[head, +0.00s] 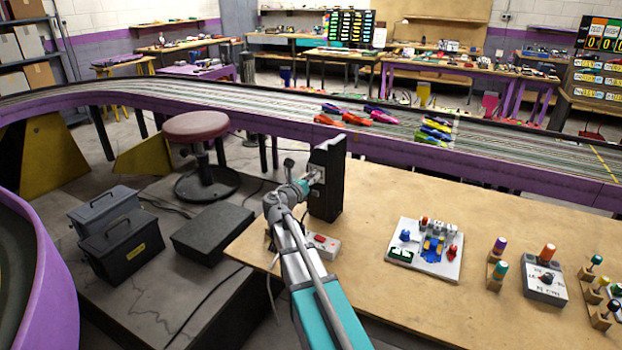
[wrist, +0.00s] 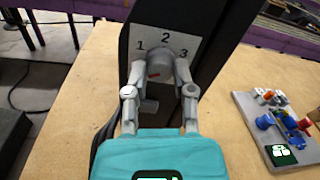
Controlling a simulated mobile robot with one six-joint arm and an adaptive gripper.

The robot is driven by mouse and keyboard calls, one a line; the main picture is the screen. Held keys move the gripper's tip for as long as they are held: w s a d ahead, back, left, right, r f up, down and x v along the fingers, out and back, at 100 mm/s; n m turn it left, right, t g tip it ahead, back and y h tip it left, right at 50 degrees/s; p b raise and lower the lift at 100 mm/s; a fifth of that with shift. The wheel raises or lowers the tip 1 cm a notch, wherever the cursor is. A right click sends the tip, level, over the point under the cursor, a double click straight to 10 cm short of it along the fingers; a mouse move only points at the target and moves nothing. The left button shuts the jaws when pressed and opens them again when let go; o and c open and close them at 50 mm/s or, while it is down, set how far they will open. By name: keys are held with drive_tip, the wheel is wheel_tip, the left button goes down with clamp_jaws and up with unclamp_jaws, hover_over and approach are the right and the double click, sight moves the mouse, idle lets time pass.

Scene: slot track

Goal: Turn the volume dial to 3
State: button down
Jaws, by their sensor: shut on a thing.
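The volume dial (wrist: 160,59) is a grey round knob on a white plate (wrist: 190,27) marked 1, 2 and 3. The plate is on the front of an upright black box (head: 327,185), which also shows in the wrist view (wrist: 214,50). My gripper (wrist: 160,72) is shut on the dial, one finger on each side. A small red mark shows low on the knob between the fingers; I cannot tell which number the dial points to. In the head view my gripper (head: 307,183) meets the box's left face, and the dial is hidden there.
The box stands near the left end of a wooden table (head: 375,185). A small grey box with a red button (head: 322,244) lies close below my gripper. A white board with coloured parts (head: 425,262) lies to the right. A purple-edged slot track (head: 270,120) runs behind.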

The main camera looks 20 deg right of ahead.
drive_tip(key=shift+d+m, duration=0.15)
drive_tip(key=shift+m, duration=0.15)
drive_tip(key=m, duration=3.5)
idle(0.4)
